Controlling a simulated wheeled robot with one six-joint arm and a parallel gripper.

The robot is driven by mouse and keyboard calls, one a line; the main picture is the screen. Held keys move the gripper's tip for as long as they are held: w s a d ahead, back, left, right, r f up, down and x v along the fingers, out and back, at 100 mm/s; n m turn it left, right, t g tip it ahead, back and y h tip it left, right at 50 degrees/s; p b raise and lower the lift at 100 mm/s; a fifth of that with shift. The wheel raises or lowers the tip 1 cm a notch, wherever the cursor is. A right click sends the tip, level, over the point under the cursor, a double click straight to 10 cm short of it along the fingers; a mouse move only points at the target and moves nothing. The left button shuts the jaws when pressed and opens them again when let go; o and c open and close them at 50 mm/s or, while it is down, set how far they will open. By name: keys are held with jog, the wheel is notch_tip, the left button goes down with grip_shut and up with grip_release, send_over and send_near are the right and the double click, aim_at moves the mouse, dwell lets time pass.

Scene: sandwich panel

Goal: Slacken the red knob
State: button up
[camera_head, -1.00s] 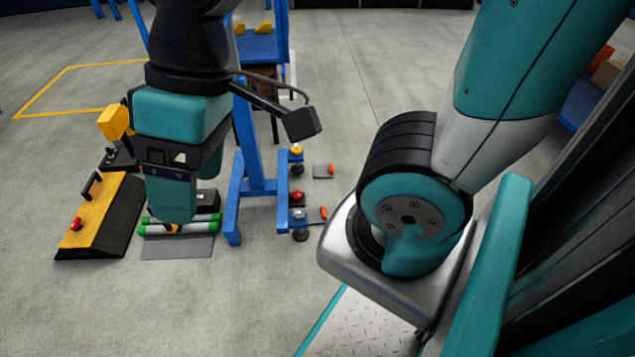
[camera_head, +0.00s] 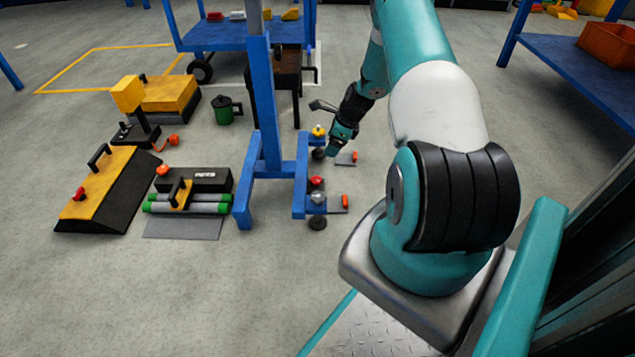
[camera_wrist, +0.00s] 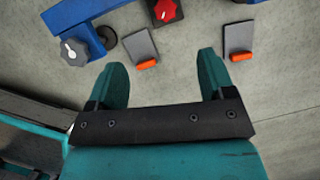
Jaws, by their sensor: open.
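The red knob (camera_head: 316,183) sits on the right side of the blue stand (camera_head: 270,173), between a yellow knob (camera_head: 318,131) and a grey knob (camera_head: 318,198). It also shows at the top edge of the wrist view (camera_wrist: 165,12), cut off by the frame, with a light pointer mark on its face. My gripper (camera_head: 334,151) is to the right of the stand, close to the yellow knob in the head view. In the wrist view my gripper (camera_wrist: 164,72) is open, its two teal fingers apart with nothing between them. The red knob lies beyond the fingertips, not touching them.
Two grey plates with orange ends (camera_wrist: 141,47) (camera_wrist: 238,42) lie on the floor near the fingertips. The grey knob (camera_wrist: 78,48) is at upper left in the wrist view. A black-and-yellow ramp (camera_head: 105,190) and green-grey rollers (camera_head: 190,208) stand left of the stand.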

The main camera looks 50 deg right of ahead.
aim_at(317, 180)
jog(key=shift+m, duration=0.6)
jog(key=b+x, duration=0.3)
jog(key=x, duration=0.3)
jog(key=d+b+x, duration=0.1)
jog(key=b+x, duration=0.3)
jog(key=x, duration=0.2)
jog(key=s+b+x, duration=0.1)
jog(key=b+x, duration=0.2)
jog(key=x, duration=0.3)
jog(key=shift+d+f+b, duration=0.3)
jog(key=shift+f+b, duration=0.1)
jog(key=shift+f, duration=0.35)
jog(key=c, duration=0.9)
